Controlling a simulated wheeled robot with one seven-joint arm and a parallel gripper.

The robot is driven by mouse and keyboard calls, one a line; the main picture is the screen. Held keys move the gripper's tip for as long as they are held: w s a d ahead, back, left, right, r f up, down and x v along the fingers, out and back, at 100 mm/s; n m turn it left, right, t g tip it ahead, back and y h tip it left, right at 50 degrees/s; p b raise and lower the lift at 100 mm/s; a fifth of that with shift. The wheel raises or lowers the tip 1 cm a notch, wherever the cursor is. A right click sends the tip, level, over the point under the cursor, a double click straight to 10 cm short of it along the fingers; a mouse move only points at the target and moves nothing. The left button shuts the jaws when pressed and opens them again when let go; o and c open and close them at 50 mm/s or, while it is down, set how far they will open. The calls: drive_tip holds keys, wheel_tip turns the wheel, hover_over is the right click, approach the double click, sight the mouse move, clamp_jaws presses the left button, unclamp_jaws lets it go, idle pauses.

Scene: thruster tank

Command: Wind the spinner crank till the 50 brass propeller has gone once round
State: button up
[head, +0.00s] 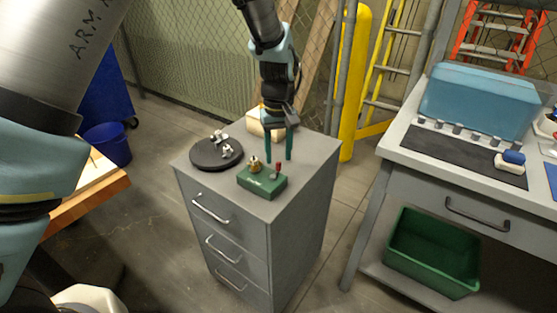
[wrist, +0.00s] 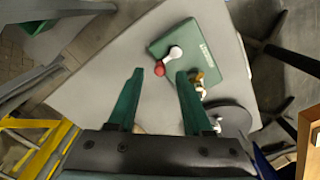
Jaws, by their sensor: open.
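The spinner is a green box (head: 258,184) on top of a grey drawer cabinet. A small brass propeller (head: 254,164) stands at its left end, and a crank with a red knob (head: 278,167) is at its right end. In the wrist view the green box (wrist: 215,40), a pale crank arm (wrist: 174,53) and the red knob (wrist: 160,68) show; the brass propeller (wrist: 198,78) is partly hidden by a finger. My gripper (head: 279,158) is open, its green fingers pointing down behind the crank. In the wrist view the knob appears between the fingertips (wrist: 159,73), apart from both.
A black round tray (head: 205,164) with several silvery propellers lies left of the spinner. A pale block (head: 258,122) is at the cabinet's back. The cabinet's front right top is clear.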

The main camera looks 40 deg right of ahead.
wheel_tip(320, 180, up, 8)
drive_tip(key=b, duration=0.1)
drive_tip(key=shift+r, duration=0.15)
idle(0.5)
